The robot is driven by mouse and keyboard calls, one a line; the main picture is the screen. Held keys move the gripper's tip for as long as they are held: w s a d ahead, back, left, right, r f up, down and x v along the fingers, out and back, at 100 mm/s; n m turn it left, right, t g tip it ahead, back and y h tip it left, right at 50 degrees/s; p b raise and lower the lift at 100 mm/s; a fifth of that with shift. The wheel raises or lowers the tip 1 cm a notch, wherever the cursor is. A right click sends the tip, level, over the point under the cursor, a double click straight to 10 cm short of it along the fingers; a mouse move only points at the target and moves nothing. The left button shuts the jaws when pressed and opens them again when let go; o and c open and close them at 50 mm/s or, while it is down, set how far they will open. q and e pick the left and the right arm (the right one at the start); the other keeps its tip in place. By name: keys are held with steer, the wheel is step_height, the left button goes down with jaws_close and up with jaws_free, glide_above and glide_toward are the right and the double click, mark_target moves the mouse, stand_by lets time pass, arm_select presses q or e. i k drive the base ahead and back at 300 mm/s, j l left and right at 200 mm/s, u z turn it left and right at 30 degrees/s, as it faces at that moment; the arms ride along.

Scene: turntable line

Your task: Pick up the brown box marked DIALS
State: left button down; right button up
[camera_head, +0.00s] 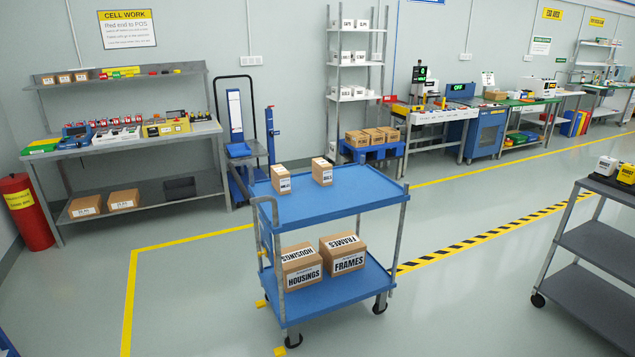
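Two small brown boxes stand upright and apart on the top shelf of a blue cart (345,203) in the middle of the view. The left small box (280,174) is nearer the cart's handle end. The right small box (321,168) is a little farther back. Both have white labels with dark print too small to read surely, so I cannot tell which one is marked DIALS. Neither of my grippers is in view.
The cart's lower shelf holds larger boxes marked HOUSINGS (302,274) and FRAMES (349,262). A grey cart (585,255) stands at the right. A workbench (145,140) and red cylinder (27,213) are at the left.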

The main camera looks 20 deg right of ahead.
mark_target(323, 171)
steer(key=i+u, duration=0.1)
steer(key=i, duration=0.6)
steer(key=i+l+u, duration=0.2)
steer(key=i+l, duration=0.2)
steer(key=l, duration=0.2)
steer(key=i+l+u, duration=0.1)
steer(key=l, duration=0.2)
steer(key=i+l+u, duration=0.1)
steer(key=i+l, duration=0.15)
steer(key=l, duration=0.1)
